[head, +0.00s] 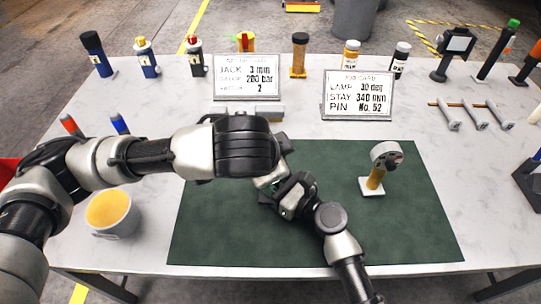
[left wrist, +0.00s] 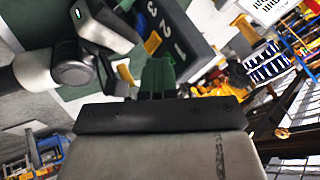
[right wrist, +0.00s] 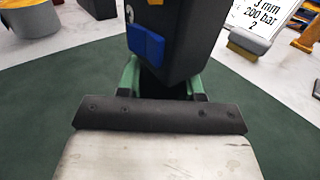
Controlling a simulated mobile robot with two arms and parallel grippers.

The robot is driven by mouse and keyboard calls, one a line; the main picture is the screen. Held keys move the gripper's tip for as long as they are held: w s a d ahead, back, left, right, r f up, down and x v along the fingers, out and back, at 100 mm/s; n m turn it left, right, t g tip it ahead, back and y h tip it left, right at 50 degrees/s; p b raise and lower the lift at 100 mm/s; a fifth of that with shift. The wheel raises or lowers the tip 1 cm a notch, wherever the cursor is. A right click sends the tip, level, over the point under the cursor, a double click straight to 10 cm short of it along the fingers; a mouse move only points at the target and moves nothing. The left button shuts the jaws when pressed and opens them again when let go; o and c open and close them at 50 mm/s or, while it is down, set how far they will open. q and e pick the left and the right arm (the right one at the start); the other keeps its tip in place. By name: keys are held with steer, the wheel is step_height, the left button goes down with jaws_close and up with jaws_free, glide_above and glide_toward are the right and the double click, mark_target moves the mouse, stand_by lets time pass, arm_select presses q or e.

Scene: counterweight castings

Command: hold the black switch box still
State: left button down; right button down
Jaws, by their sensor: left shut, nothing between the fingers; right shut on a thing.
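The black switch box (right wrist: 172,35) stands between the green fingertips of my right gripper (right wrist: 163,82), which is shut on its lower part in the right wrist view. A blue switch (right wrist: 146,42) shows on its face, with an orange one at the top edge. The left wrist view shows the box's face (left wrist: 178,22) with white numerals 1, 2 and 3. My left gripper (left wrist: 157,76) is shut and empty, its green fingertips close to that face; I cannot tell whether they touch. In the head view my left arm hides most of the box.
A dark green mat (head: 410,225) covers the table's front middle. A cup with yellow contents (head: 108,212) is at left. Two cards (head: 247,78) (head: 358,95) and several bottles stand behind. The mat's right front is clear.

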arm_select(q)
steer(key=shift+s+d, duration=0.15)
steer(key=shift+d, duration=0.6)
steer(key=s+r, duration=0.8)
steer(key=s, duration=0.1)
steer(key=shift+s+a, duration=0.25)
